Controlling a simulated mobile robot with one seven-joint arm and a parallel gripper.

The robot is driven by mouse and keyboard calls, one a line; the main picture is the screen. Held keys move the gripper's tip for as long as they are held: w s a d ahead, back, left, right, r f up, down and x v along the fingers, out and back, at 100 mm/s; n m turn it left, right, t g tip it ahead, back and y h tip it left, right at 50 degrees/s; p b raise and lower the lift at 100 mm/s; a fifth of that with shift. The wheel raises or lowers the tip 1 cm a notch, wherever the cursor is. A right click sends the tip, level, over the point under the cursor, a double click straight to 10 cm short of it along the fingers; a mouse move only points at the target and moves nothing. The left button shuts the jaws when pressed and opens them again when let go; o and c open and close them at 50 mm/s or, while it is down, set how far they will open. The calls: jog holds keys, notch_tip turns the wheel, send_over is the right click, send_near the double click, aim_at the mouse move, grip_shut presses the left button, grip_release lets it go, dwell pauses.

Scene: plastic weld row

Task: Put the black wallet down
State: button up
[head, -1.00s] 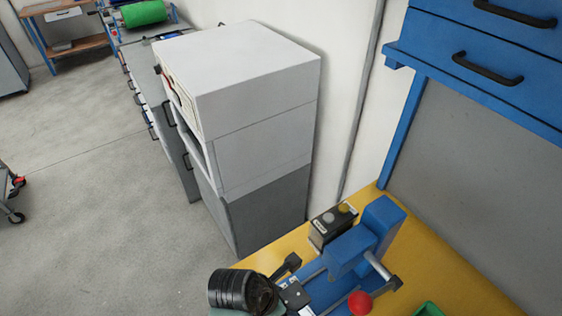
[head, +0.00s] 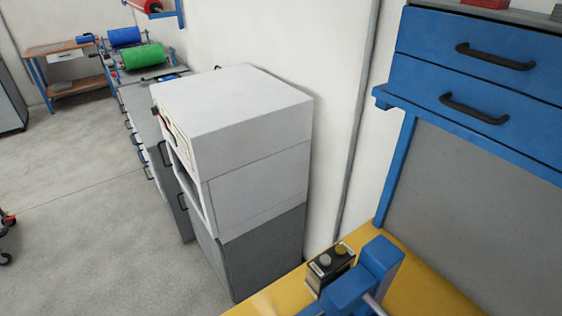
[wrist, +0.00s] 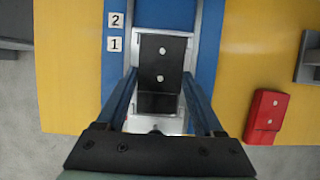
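The black wallet (wrist: 163,62), a dark block with two white dots, shows in the wrist view between the fingers of my gripper (wrist: 160,75). Both fingertips lie against its sides, and the gripper looks shut on it. Behind it is a pale metal and blue fixture (wrist: 205,40) marked 1 and 2. I cannot tell whether the wallet touches the fixture. My gripper and the wallet are not in the head view, which shows only the top of a blue machine (head: 378,262) at the bottom edge.
A black button box (head: 330,268) stands beside the blue machine. A white and grey cabinet (head: 250,150) and blue drawers (head: 480,85) stand nearby.

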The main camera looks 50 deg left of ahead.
jog(key=o, duration=0.4)
jog(key=p+v, duration=0.1)
jog(key=v, duration=1.1)
jog(key=shift+r, duration=0.2)
